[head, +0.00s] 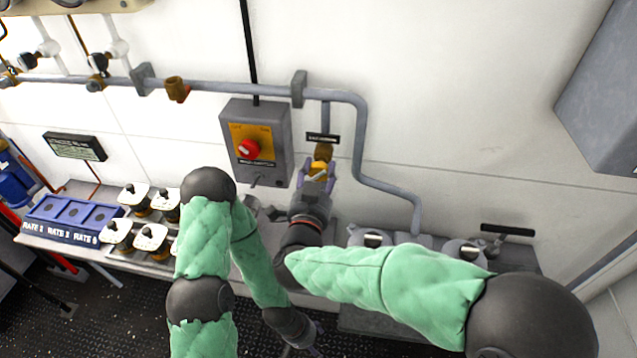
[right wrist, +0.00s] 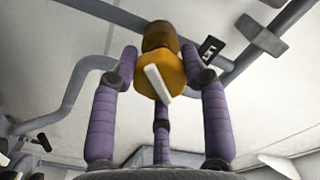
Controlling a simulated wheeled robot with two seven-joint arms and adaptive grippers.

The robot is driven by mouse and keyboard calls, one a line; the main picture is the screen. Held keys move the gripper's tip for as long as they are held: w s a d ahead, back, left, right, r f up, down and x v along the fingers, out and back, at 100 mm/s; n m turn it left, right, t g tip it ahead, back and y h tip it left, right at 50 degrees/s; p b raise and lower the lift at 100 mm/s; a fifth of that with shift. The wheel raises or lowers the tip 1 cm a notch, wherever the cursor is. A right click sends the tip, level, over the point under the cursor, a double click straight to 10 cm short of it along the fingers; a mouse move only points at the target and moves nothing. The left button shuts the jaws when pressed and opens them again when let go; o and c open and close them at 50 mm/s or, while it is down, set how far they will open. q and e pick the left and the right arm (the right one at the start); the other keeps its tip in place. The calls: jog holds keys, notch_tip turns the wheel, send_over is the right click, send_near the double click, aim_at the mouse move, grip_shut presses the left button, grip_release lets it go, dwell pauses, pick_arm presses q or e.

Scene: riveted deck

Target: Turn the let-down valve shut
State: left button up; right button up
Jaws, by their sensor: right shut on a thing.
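The let-down valve (head: 323,153) sits on a short pipe below a small dark label on the white wall. It has a brown-brass body and a yellow knob with a white pointer. In the right wrist view the valve (right wrist: 159,40) is at top centre, its white pointer slanting down to the right. My right gripper (head: 318,172) is at the valve, its purple fingers around the yellow knob; they also show in the right wrist view (right wrist: 163,85). My left gripper (head: 302,347) is low at the bottom edge, dark and partly cut off; its fingers are unclear.
A grey switch box (head: 278,138) with a red knob is just left of the valve. A grey pipe (head: 362,150) bends down on the right. A shelf (head: 80,250) holds blue bins (head: 72,213) and several white-topped parts. A grey cabinet (head: 605,90) hangs upper right.

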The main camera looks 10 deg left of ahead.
jog(key=m+b, duration=0.6)
jog(key=shift+w+d+r, duration=0.1)
jog(key=shift+r, duration=0.05)
jog(key=shift+r+m+b, duration=0.15)
jog(key=shift+m+b, duration=1.45)
jog(key=o, duration=1.2)
jog(key=shift+d, duration=0.1)
jog(key=shift+c, duration=0.2)
jog(key=shift+f, duration=0.25)
jog(key=s, duration=1.2)
jog(key=shift+d, duration=0.4)
